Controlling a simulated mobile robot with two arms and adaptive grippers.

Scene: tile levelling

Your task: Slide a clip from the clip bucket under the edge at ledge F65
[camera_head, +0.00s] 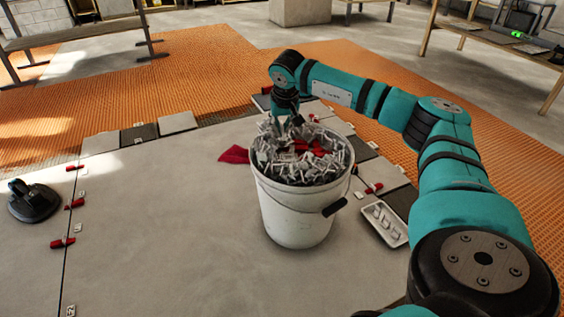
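The clip bucket (292,222) is a white pail with a black handle grip, standing on the large grey tile and heaped with grey clips (300,165). A few red pieces lie among the clips. My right gripper (284,130) points down at the far left part of the heap, at or just above the clips. Its fingertips are small and blend with the clips, so I cannot tell their opening or whether they hold one. Small white tags stand along the tile edges, but none is readable as F65. My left gripper is out of view.
Red wedges (62,243) sit along the seam at left, near a black suction cup (33,201). Orange matting (200,75) lies beyond. The tile left of the bucket is clear.

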